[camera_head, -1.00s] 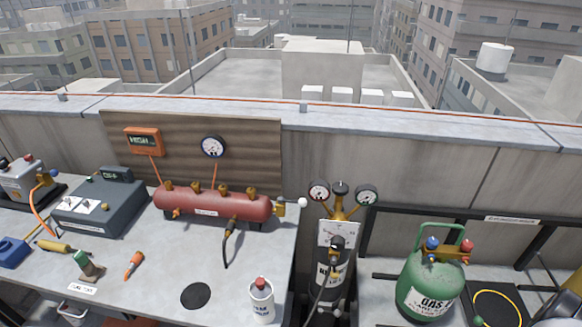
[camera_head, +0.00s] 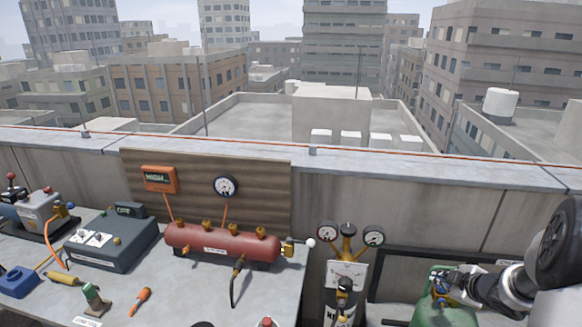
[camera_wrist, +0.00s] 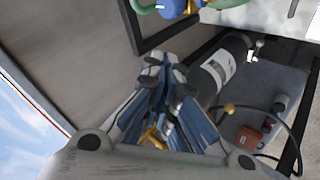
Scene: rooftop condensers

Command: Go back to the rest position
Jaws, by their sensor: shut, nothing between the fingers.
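My gripper (camera_head: 448,283) is at the lower right in the head view, at the end of my arm. It overlaps the top of the green gas cylinder (camera_head: 440,314) in the picture; whether they touch I cannot tell. In the wrist view my gripper's fingers (camera_wrist: 160,66) come together, shut and empty. Part of a green handle with a blue knob (camera_wrist: 167,8) shows at the top of that view.
A bench (camera_head: 35,300) on the left carries a red manifold (camera_head: 220,243) and a grey box (camera_head: 110,245). A cylinder with two gauges (camera_head: 345,275) stands right of it. A parapet wall (camera_head: 440,200) runs behind. A dark cylinder (camera_wrist: 222,68) lies beyond my fingers in the wrist view.

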